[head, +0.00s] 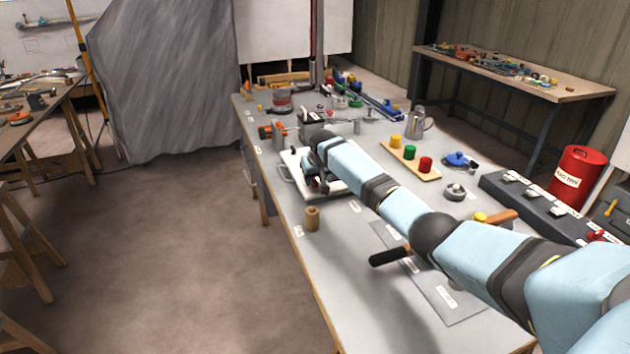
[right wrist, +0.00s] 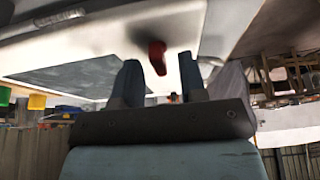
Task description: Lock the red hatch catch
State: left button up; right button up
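The red hatch catch (right wrist: 157,57) shows in the right wrist view as a small red lever on the pale hatch panel (right wrist: 90,40). My right gripper (right wrist: 160,78) is open, its two dark fingers apart. The catch appears in the gap between the fingertips; I cannot tell whether either finger touches it. In the head view the white hatch panel (head: 288,158) sits on the workbench. My right gripper (head: 312,182) is over it, and my arm hides the catch there. My left gripper is not in view.
On the workbench (head: 350,270) are a wooden cylinder (head: 313,218), a board with coloured cylinders (head: 411,158), a metal jug (head: 416,122) and a dark switch box (head: 535,205). A black-handled tool (head: 390,256) lies under my arm. The left front edge is fairly clear.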

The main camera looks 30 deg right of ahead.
jog(key=shift+w+f, duration=0.1)
jog(key=shift+f, duration=0.15)
jog(key=c, duration=0.6)
grip_shut()
